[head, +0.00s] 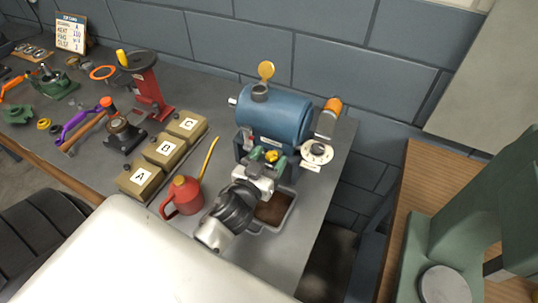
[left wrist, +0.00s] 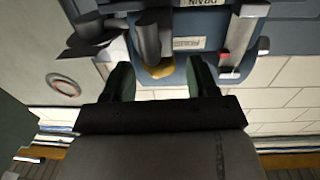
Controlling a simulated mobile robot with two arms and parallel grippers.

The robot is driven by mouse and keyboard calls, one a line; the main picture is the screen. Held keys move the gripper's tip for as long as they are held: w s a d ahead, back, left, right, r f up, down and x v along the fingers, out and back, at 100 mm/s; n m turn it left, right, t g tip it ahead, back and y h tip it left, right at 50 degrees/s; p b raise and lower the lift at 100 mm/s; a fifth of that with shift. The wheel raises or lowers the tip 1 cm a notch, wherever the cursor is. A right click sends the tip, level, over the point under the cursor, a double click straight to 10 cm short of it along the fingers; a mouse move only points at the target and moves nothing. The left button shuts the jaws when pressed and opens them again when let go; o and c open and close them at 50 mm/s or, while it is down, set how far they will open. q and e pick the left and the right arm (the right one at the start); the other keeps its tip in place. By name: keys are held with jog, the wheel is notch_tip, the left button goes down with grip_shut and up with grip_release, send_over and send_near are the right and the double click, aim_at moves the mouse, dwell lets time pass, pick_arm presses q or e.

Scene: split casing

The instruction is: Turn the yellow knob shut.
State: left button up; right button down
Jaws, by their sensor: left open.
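The blue tank (head: 275,115) lies on its side on a stand at the right end of the grey bench. The yellow knob (head: 271,156) is low on its near side. In the left wrist view the yellow knob (left wrist: 158,70) shows between the fingertips, partly hidden by a grey pipe in front of it. My left gripper (head: 265,162) is open at the knob, one green fingertip on each side. In the left wrist view my left gripper (left wrist: 160,80) shows a gap on both sides of the knob; I cannot tell about contact. My right gripper is not in view.
A dark-filled tray (head: 291,213) sits below the tank. A red oil can (head: 184,196) and boxes marked A (head: 140,181), B (head: 164,149) and C (head: 187,124) stand to the left. A white dial (head: 317,152) is at right. A block wall is behind.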

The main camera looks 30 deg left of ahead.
pick_arm(q)
jog(key=shift+w, duration=0.15)
jog(key=c, duration=0.9)
jog(key=shift+c, duration=0.2)
jog(key=m+h+p, duration=0.2)
jog(key=h, duration=0.1)
jog(key=shift+a+r, duration=0.15)
jog(key=shift+a, duration=0.05)
jog(key=m+h, duration=0.1)
jog(key=m+g+h+p, duration=0.1)
jog(key=h, duration=0.1)
jog(key=h+p, duration=0.1)
jog(key=shift+w+a+m+g, duration=0.1)
jog(key=shift+a+m+g, duration=0.2)
jog(key=shift+m, duration=0.1)
jog(key=m+g+h, duration=0.1)
jog(key=h, duration=0.1)
jog(key=m+g+h, duration=0.1)
jog(key=shift+w+a+f+m+h, duration=0.1)
jog(key=shift+a+f+m+h, duration=0.1)
jog(key=shift+m+h, duration=0.15)
jog(key=shift+w+m+g+h+b, duration=0.15)
jog(key=shift+m+g+h+b, duration=1)
jog(key=shift+m+g+h, duration=0.55)
jog(key=shift+g+h, duration=0.45)
jog(key=shift+g, duration=0.05)
